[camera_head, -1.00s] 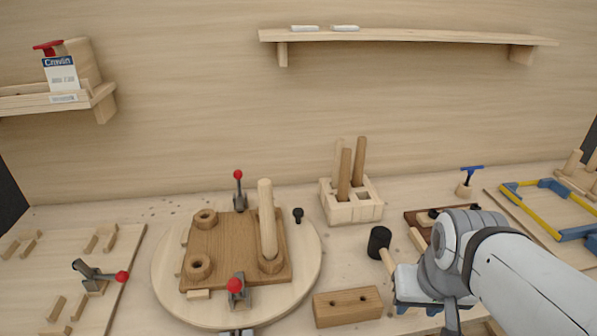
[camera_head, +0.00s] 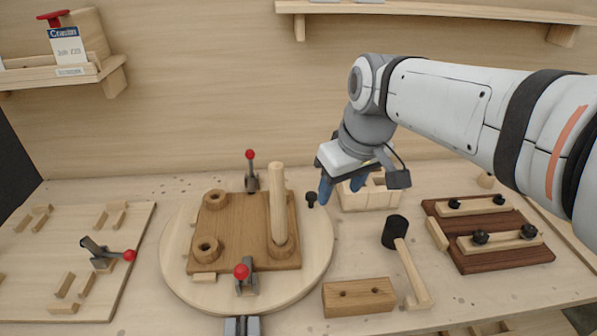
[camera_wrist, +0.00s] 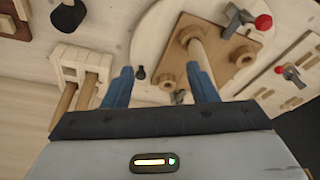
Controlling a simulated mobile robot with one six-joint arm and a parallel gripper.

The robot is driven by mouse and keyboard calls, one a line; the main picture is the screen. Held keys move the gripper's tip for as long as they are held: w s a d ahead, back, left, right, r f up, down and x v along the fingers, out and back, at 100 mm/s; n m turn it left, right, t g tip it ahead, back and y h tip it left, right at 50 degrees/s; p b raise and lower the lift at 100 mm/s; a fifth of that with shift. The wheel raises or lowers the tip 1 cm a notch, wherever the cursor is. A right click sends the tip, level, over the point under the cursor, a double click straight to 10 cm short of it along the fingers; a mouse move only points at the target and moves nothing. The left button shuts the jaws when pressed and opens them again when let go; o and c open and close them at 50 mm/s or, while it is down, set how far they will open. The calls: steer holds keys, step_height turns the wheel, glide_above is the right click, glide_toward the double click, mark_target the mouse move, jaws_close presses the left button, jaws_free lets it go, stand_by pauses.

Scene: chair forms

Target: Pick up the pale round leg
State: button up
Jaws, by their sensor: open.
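A pale round leg (camera_head: 278,200) stands upright in a wooden collar on the brown seat board (camera_head: 229,235), which lies on a round pale turntable (camera_head: 176,273). The leg also shows in the wrist view (camera_wrist: 201,58), beyond the right finger. My gripper hides the holder's legs in the head view.
Red-knobbed clamps (camera_head: 251,172) (camera_head: 243,280) stand at the turntable's board. A black-headed mallet (camera_head: 411,270), a drilled block (camera_head: 358,298) and a dark clamping board (camera_head: 505,258) lie to the right. A shelf (camera_head: 440,10) hangs above.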

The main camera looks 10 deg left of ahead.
mark_target(275, 182)
steer(key=a+r+n, duration=0.1)
steer(key=a, duration=0.2)
steer(key=w+a+r+n, duration=0.1)
steer(key=a, duration=0.3)
steer(key=a+r+n+y, duration=0.1)
steer(key=a+n, duration=0.1)
steer(key=a, duration=0.2)
steer(key=shift+w+r+g, duration=0.2)
steer(key=shift+w+g, duration=0.1)
steer(key=shift+a+f, duration=0.2)
steer(key=shift+f, duration=0.1)
steer(key=x, duration=0.6)
steer(key=shift+w+d+f+p, duration=0.15)
steer(key=shift+w+f+p, duration=0.2)
steer(key=shift+w, duration=0.1)
steer(key=shift+c, duration=0.5)
jaws_close()
